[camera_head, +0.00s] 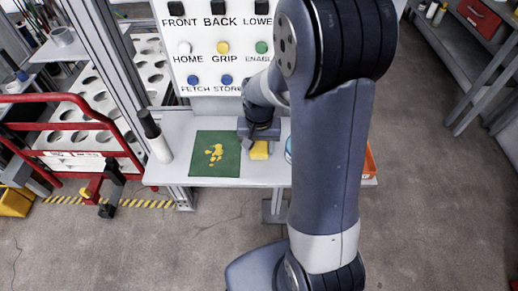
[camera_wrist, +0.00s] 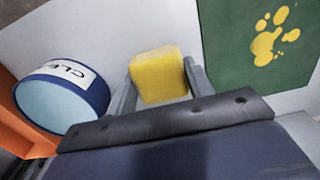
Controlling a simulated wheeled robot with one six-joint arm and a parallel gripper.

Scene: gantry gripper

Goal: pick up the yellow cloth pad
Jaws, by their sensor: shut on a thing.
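The yellow cloth pad (camera_wrist: 158,76) is a small rounded block between the two fingers of my gripper (camera_wrist: 160,85) in the wrist view. The fingers are shut on it, one at each side. In the head view the pad (camera_head: 259,150) shows just below my gripper (camera_head: 259,140), over the white shelf. I cannot tell whether the pad touches the shelf or is just above it. My arm hides part of the shelf to the right.
A green mat (camera_head: 215,154) with a yellow paw print lies left of the pad. A blue round tub (camera_wrist: 62,95) and an orange bin (camera_head: 369,162) are on the other side. A dark-topped white bottle (camera_head: 156,140) stands at the shelf's left. A button panel (camera_head: 215,50) rises behind.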

